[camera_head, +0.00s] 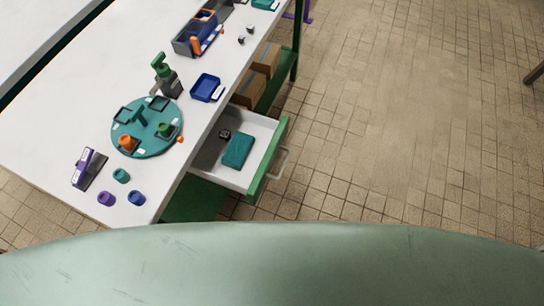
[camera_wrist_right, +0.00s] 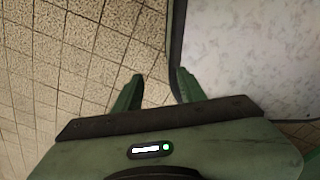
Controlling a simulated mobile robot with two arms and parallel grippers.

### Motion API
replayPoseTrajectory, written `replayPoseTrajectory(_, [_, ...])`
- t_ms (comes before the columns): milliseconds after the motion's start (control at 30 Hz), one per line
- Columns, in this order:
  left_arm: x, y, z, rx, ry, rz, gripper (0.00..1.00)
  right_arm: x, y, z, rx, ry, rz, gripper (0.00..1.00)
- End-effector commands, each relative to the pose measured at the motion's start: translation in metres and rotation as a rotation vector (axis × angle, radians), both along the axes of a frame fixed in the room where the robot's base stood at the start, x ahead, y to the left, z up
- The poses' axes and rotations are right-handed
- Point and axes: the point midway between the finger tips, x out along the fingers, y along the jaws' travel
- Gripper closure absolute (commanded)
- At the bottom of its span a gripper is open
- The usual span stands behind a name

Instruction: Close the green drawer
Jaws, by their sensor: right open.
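The green drawer (camera_head: 266,161) is pulled out from under the white worktable in the head view. Its green front faces right and carries a pale handle (camera_head: 278,163). Inside the drawer lie a teal folded item (camera_head: 237,151) and a small dark object (camera_head: 225,134). My right gripper (camera_wrist_right: 158,82) shows in the right wrist view, its two green fingers apart with nothing between them. Tiled floor and a pale speckled surface lie beyond the fingers; the drawer cannot be made out there. My left gripper is in neither view.
Cardboard boxes (camera_head: 256,78) sit on the shelf below. The tiled floor (camera_head: 390,130) right of the drawer is clear.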

Motion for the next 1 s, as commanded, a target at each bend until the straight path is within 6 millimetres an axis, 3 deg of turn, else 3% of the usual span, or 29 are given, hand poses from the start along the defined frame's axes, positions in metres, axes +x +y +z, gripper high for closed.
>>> replayPoseTrajectory(33, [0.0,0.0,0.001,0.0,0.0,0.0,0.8,0.009,-0.005,0.003,-0.003,-0.011,-0.012,0.77])
replayPoseTrajectory(100, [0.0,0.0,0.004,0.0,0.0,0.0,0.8,0.033,-0.016,0.011,-0.001,-0.042,-0.054,0.96])
replayPoseTrajectory(133, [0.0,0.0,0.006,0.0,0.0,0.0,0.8,0.049,-0.022,0.017,0.003,-0.062,-0.083,1.0])
replayPoseTrajectory(267, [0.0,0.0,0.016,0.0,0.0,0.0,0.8,0.146,-0.047,0.068,0.066,-0.177,-0.263,1.0])
replayPoseTrajectory(300, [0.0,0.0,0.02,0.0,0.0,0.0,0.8,0.178,-0.051,0.091,0.107,-0.212,-0.322,1.0])
replayPoseTrajectory(400, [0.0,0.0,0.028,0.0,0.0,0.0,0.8,0.247,-0.044,0.157,0.245,-0.27,-0.448,1.0])
replayPoseTrajectory(500, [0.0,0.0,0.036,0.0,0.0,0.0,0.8,0.296,-0.018,0.232,0.412,-0.279,-0.526,1.0])
replayPoseTrajectory(633, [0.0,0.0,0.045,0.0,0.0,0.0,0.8,0.32,0.031,0.329,0.622,-0.21,-0.561,1.0])
replayPoseTrajectory(700, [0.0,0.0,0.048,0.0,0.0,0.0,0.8,0.317,0.057,0.372,0.708,-0.149,-0.559,1.0])
replayPoseTrajectory(800, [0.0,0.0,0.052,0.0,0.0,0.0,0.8,0.304,0.085,0.417,0.79,-0.067,-0.545,1.0])
replayPoseTrajectory(900, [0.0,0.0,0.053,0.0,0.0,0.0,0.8,0.293,0.101,0.443,0.834,-0.01,-0.533,1.0])
replayPoseTrajectory(1000, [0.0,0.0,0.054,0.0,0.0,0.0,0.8,0.288,0.109,0.451,0.852,0.015,-0.529,1.0])
